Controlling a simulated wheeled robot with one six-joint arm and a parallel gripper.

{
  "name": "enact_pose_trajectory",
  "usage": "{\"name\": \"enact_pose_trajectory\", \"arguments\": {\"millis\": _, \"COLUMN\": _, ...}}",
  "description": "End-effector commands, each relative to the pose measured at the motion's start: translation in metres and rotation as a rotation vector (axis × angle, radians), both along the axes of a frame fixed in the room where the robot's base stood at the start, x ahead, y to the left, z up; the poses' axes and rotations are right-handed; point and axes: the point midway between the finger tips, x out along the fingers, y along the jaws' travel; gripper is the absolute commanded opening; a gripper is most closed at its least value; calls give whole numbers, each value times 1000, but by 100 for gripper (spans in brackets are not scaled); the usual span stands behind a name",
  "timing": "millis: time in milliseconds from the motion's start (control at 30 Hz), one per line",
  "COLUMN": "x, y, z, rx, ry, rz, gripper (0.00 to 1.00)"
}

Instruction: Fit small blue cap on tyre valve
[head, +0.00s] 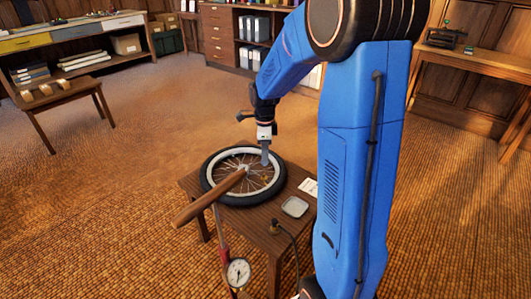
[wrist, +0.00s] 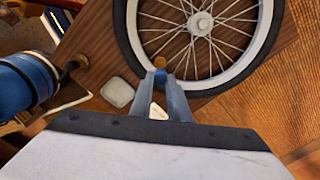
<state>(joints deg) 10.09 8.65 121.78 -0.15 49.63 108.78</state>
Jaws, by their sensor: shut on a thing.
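A spoked wheel with a black tyre and pale rim (head: 208,181) lies flat on a small wooden table (head: 193,187); it also fills the top of the wrist view (wrist: 125,45). My gripper (head: 265,162) points down over the right part of the wheel. In the wrist view its fingertips (wrist: 161,77) are closed on the small blue cap (wrist: 160,74). A brass-coloured round part (wrist: 158,64), perhaps the tyre valve, shows right beside the cap, by the inner side of the rim. Whether the cap touches it I cannot tell.
A pale square dish (head: 294,207) and a white card (head: 308,187) lie on the table right of the wheel. A pump with a wooden handle (head: 210,196) and round gauge (head: 238,272) stands in front, its handle overlapping the wheel in view. Floor is open beyond.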

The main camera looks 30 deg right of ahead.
Motion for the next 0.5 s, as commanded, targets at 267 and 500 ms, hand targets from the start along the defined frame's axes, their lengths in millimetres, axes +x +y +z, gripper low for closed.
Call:
{"name": "enact_pose_trajectory", "arguments": {"millis": 267, "x": 0, "y": 0, "z": -27, "rx": 0, "ry": 1, "rz": 0, "gripper": 0}}
{"name": "enact_pose_trajectory", "arguments": {"millis": 500, "x": 0, "y": 0, "z": -40, "rx": 0, "ry": 0, "rz": 0, "gripper": 0}}
